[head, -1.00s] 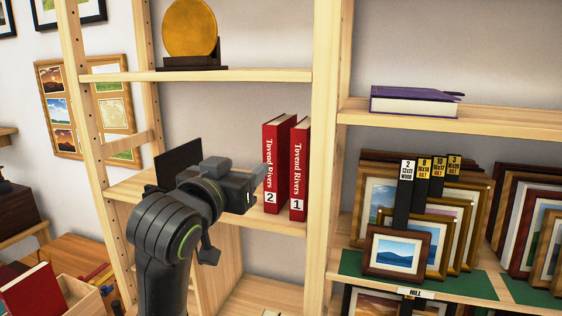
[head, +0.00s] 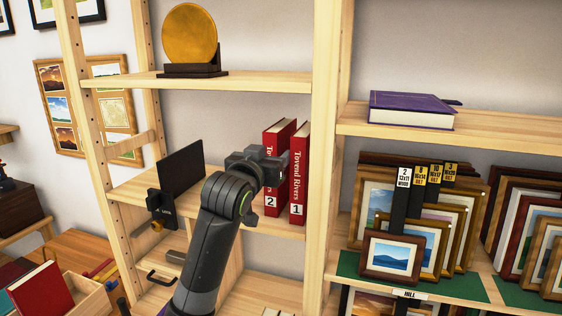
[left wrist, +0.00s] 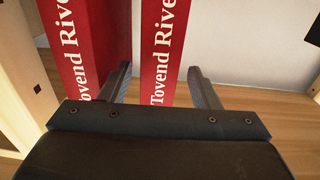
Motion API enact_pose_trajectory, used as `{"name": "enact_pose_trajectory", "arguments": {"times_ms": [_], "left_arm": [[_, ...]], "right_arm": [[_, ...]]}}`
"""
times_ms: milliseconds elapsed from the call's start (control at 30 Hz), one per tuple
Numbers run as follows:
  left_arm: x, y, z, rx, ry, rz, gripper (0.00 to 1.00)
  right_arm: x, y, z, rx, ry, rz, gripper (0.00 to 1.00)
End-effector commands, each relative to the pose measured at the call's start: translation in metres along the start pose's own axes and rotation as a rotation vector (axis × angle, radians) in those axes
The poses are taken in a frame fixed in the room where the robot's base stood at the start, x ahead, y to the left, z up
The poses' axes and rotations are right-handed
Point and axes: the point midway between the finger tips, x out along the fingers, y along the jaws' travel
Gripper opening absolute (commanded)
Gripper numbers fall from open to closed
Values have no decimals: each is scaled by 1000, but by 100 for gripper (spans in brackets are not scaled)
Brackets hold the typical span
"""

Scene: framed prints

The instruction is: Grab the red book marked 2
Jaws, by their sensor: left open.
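The red book marked 2 (head: 270,203) stands upright on the middle shelf, with its white number label low on the spine. The red book marked 1 (head: 299,180) stands just to its right. My left gripper (head: 276,167) is open in front of book 2 and hides the middle of its spine. In the left wrist view, which appears upside down, the open fingers (left wrist: 160,70) lie one on each side of book 2's spine (left wrist: 163,85). Book 1 (left wrist: 75,45) is at the left there. How deep the fingers reach is unclear. My right gripper is not in view.
A black panel (head: 181,170) stands left of the books. A wooden upright (head: 326,130) is close to book 1's right. A gold disc (head: 189,38) sits on the shelf above. Framed prints (head: 393,257) and a purple book (head: 412,110) fill the right bay.

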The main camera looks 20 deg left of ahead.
Motion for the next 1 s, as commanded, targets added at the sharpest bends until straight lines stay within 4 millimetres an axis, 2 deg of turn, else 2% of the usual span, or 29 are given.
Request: {"name": "enact_pose_trajectory", "arguments": {"times_ms": [67, 233, 567, 1000], "left_arm": [[12, 2, -5, -2, -5, 1, 56], [29, 2, -3, -1, -2, 0, 56], [34, 2, -1, -1, 0, 0, 56], [33, 1, -1, -1, 0, 0, 0]], "right_arm": [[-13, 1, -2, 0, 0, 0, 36], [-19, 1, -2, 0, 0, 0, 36], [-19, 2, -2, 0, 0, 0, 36], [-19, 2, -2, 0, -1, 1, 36]]}}
